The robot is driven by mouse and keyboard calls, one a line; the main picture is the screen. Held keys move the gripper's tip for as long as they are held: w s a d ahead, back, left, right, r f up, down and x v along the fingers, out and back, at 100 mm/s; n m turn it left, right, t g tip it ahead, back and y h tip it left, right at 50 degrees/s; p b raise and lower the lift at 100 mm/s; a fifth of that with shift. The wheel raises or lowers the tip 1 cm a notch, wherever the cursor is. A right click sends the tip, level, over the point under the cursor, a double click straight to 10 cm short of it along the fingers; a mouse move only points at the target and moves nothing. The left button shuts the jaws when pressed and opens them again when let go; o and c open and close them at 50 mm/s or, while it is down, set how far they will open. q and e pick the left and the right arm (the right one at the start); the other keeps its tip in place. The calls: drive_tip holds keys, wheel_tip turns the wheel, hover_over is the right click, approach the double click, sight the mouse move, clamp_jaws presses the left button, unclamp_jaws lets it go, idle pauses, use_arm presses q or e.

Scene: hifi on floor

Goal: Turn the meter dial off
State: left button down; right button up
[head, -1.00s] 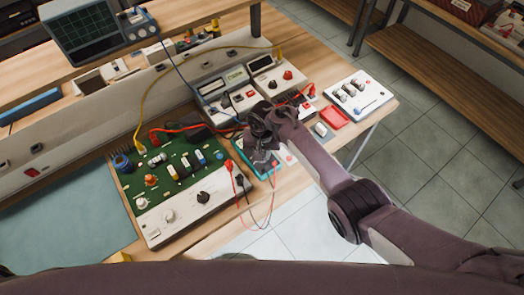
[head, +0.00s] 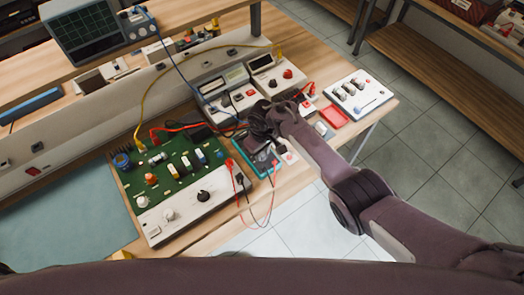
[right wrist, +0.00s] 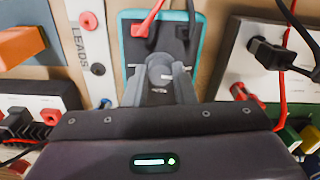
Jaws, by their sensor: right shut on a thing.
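The meter (head: 263,162) is a dark handheld unit with a teal casing, lying on the bench beside the green circuit board. In the right wrist view the meter (right wrist: 181,40) shows a round grey dial (right wrist: 160,70) at its middle. My right gripper (right wrist: 160,78) is shut on the dial, with one finger on each side of it. In the head view my right gripper (head: 264,136) is over the meter and hides part of it, including the dial. The dial's pointer and markings cannot be read. My left gripper is not in view.
Red and black leads (right wrist: 150,16) plug into the meter. The circuit board unit (head: 180,190) stands close on the left. Power supplies (head: 240,92) stand behind, and a white switch box (head: 360,94) is at the right. A "LEADS" strip (right wrist: 94,45) lies beside the meter.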

drive_tip(key=shift+n, duration=0.4)
drive_tip(key=o, duration=1)
wheel_tip(320, 180, up, 8)
drive_tip(key=shift+f+p, duration=0.1)
drive_tip(key=shift+p, duration=0.3)
